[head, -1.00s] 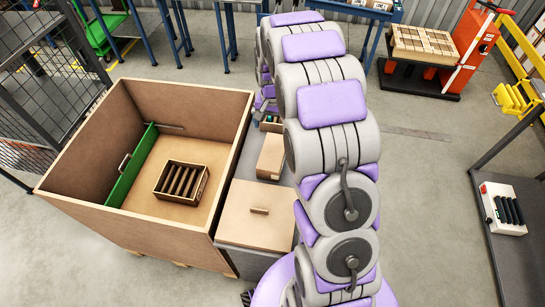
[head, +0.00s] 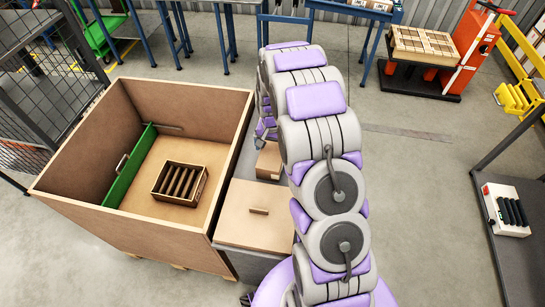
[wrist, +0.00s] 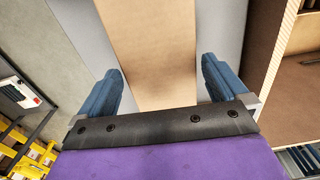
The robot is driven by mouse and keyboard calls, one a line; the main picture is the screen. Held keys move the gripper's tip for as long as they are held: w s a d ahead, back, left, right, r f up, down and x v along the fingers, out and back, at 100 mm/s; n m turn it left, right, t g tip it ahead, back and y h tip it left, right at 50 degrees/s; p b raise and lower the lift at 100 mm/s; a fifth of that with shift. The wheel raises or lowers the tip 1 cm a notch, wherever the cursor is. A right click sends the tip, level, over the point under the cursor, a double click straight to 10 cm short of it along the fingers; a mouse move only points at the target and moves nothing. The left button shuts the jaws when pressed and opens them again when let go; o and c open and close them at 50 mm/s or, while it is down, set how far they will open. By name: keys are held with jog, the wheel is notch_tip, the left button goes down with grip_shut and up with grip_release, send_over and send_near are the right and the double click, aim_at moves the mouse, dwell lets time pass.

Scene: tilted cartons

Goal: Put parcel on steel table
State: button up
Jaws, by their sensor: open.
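A brown cardboard box, which looks like the parcel (head: 268,160), sits on a grey surface, apparently the steel table (head: 238,172), between the big crate and my arm. In the wrist view the parcel (wrist: 150,45) is a long tan face running up between my fingers, with grey surface on both sides. My gripper (wrist: 162,75) is open, one blue finger to each side of the parcel. I cannot tell whether the fingers touch it or how far above it they are. In the head view my arm hides part of the parcel and most of the gripper.
A large open crate (head: 110,222) stands at left, holding a slotted wooden box (head: 180,182) and a green panel (head: 131,170). A flat brown lid with a handle (head: 255,228) lies nearer me. A dark table (head: 508,262) with a white device (head: 507,209) is at right. Open floor lies between.

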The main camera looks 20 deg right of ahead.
aim_at(273, 150)
notch_tip(273, 150, down, 5)
jog(key=shift+r+b, duration=0.1)
jog(key=shift+b, duration=0.65)
jog(key=c, duration=1.1)
jog(key=shift+r, duration=0.15)
